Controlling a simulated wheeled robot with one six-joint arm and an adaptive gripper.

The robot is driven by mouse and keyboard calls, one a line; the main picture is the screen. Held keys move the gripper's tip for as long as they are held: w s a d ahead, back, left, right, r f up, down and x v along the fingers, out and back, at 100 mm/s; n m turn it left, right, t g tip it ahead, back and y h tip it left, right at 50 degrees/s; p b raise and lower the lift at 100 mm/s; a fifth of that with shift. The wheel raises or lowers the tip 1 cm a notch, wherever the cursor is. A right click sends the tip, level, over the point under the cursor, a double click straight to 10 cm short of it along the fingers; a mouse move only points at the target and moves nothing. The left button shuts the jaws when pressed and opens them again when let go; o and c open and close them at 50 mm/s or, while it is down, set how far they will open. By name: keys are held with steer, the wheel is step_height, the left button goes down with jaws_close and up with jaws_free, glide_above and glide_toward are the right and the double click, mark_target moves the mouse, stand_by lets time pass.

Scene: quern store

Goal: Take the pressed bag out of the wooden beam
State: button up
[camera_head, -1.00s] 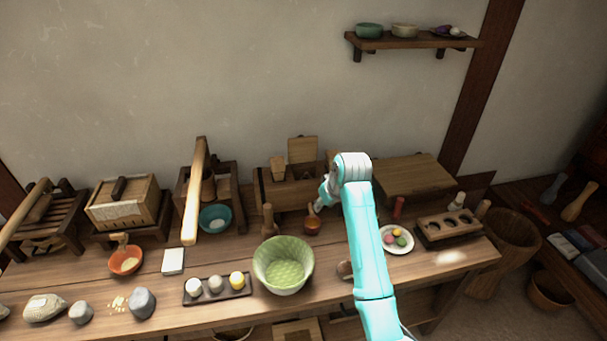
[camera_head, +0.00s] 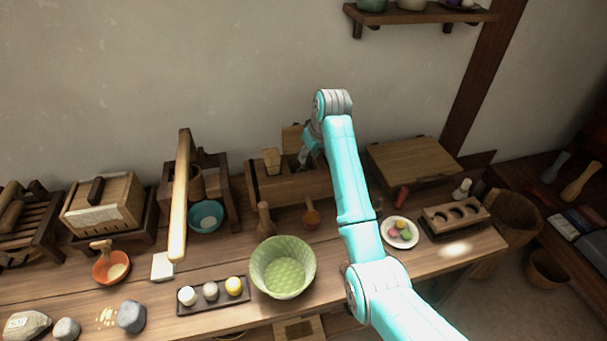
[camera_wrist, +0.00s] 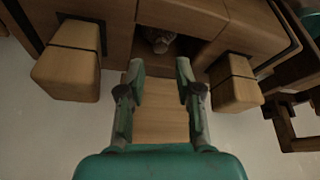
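The wooden beam (camera_head: 285,186) stands at the back of the bench, and its front edge shows left of my arm. In the wrist view the beam (camera_wrist: 110,12) has a dark square opening, with the pressed bag (camera_wrist: 160,40) inside as a pale crumpled lump. Two wooden wedges flank it, one on the left (camera_wrist: 66,72) and one on the right (camera_wrist: 235,85). In the head view my gripper (camera_head: 306,158) is over the beam, partly hidden by my arm.
A long lever (camera_head: 180,195) rises to the left.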

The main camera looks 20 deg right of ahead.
mark_target(305, 166)
steer(key=shift+x, duration=2.7)
steer(key=shift+w+a, duration=0.1)
steer(key=shift+r, duration=0.1)
steer(key=shift+c, duration=0.2)
jaws_close()
